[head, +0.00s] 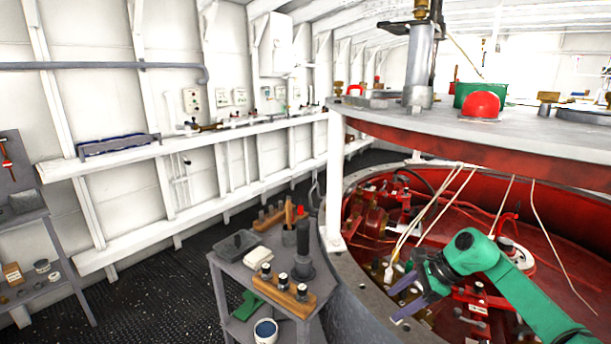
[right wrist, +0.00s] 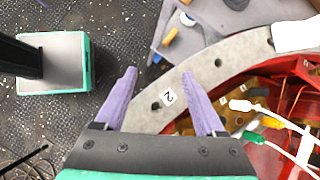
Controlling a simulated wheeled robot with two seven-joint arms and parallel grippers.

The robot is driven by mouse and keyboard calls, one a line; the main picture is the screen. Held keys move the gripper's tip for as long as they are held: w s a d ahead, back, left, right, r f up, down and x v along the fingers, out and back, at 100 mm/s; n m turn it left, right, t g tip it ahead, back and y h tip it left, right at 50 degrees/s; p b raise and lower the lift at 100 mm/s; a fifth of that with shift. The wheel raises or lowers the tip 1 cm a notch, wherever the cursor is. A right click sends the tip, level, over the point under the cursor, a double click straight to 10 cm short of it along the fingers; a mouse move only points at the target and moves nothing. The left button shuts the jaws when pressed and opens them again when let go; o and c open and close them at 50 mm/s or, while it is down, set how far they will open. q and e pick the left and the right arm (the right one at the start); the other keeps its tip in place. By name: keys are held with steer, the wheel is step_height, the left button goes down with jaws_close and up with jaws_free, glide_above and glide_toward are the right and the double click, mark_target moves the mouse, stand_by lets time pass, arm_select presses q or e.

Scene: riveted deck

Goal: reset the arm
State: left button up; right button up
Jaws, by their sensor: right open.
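My right arm (head: 500,277), green with dark joints, comes in from the lower right of the head view. My right gripper (head: 391,305) has purple fingers spread apart with nothing between them. It is over the rim of the round red-lined pit. In the right wrist view the same gripper (right wrist: 158,75) is open above the grey curved rim (right wrist: 218,68), which carries a white label with a "2" (right wrist: 168,97). My left arm and left gripper are not in view.
A grey cart (head: 228,273) with bottles, a wooden block and a tray stands left of the pit. White cables (head: 440,215) hang into the red pit (head: 480,195). A grey round deck (head: 440,118) overhangs it. Dark floor (head: 150,270) is open at left.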

steer(key=w+a+r+m+t+y, duration=0.1)
steer(key=a+r+m+t+y, duration=0.35)
steer(key=a, duration=0.45)
steer(key=w+a+r+m+t+y, duration=0.1)
steer(key=a+r+m+t+y, duration=0.15)
steer(key=a+m+t, duration=0.45)
steer(key=s+d+f+m+h, duration=0.45)
steer(key=d+m+h, duration=0.25)
steer(key=m, duration=0.8)
steer(key=s+d+f+m+h, duration=0.3)
steer(key=d+f+m+h, duration=0.3)
steer(key=m, duration=0.9)
steer(key=s+d+f+m+g, duration=0.2)
steer(key=s+f+m+g, duration=0.3)
steer(key=s, duration=0.6)
steer(key=s+d+f+m+g, duration=0.2)
steer(key=s+f+m+g, duration=0.25)
steer(key=s, duration=0.65)
step_height(320, 180, down, 21)
steer(key=s+g, duration=0.2)
steer(key=s+d+f+g, duration=0.1)
steer(key=s+d+f, duration=0.1)
steer(key=s+f, duration=1.4)
steer(key=shift+s+d+f+n+h, duration=0.15)
steer(key=shift+s+d+n+h, duration=0.15)
steer(key=shift+s, duration=0.3)
